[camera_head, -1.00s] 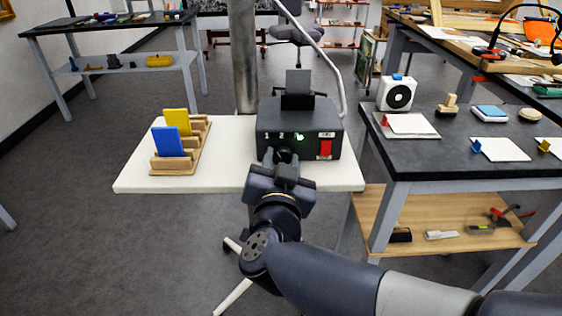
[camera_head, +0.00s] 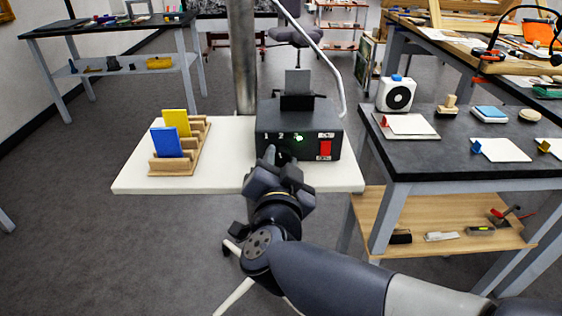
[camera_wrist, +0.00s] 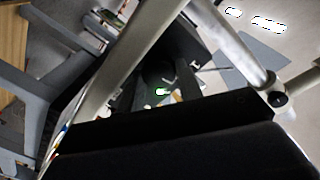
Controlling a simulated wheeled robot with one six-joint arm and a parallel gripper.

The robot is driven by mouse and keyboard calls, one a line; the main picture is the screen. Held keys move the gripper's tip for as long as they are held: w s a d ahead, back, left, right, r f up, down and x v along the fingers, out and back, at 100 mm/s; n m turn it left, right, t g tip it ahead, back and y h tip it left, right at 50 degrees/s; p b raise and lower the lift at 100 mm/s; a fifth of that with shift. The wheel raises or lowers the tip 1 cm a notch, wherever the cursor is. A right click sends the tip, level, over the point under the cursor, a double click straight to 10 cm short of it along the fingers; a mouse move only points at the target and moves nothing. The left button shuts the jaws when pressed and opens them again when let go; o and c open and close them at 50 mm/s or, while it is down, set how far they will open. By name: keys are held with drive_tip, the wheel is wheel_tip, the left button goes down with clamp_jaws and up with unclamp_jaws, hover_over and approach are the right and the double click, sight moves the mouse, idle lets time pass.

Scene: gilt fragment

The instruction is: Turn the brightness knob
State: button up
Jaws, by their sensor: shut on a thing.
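The dark control box (camera_head: 267,118) stands on a white board, with the numbers 1 and 2, a green light (camera_head: 299,138) and a red switch (camera_head: 325,148) on its front. My gripper (camera_head: 281,160) is at the lower left of that front, rolled to a tilt, and shut on the brightness knob. The fingers hide the knob, so its pointer cannot be read. In the wrist view the box is seen slanted, with the green light (camera_wrist: 161,91) near the middle; dark parts of my gripper fill the bottom.
A wooden rack (camera_head: 178,170) with a blue card (camera_head: 166,142) and a yellow card (camera_head: 176,122) stands left on the white board (camera_head: 130,178). A metal pole (camera_head: 244,60) rises behind. A dark-topped table (camera_head: 430,158) with a white fan box (camera_head: 396,94) is close on the right.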

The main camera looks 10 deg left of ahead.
drive_tip(key=o, duration=1)
drive_tip(key=shift+c, duration=0.2)
